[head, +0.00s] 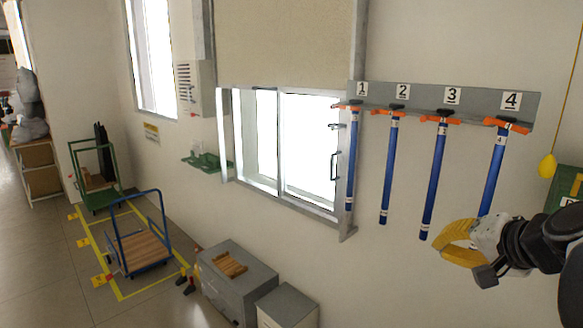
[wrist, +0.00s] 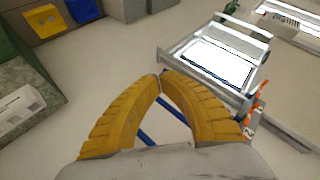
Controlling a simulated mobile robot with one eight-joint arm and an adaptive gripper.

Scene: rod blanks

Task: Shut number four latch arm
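The number four latch arm (head: 506,125) is a small orange bar under the "4" plate (head: 511,101), at the right end of a grey wall rail (head: 430,97). It lies across the top of a blue rod (head: 494,172) that hangs down. I cannot tell whether this latch arm is open or shut. My gripper (head: 446,240) is below and left of it, beside the rod's lower end. In the wrist view its yellow fingers (wrist: 160,76) curve together with their tips meeting, and nothing shows held. Blue rod parts (wrist: 173,108) show in the gap between the fingers.
Three more blue rods hang under plates 1, 2 and 3, each with an orange bar. A window (head: 285,145) is left of them. A grey cabinet (head: 238,285) stands below. A yellow pendant (head: 547,166) hangs at right. Carts stand at far left.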

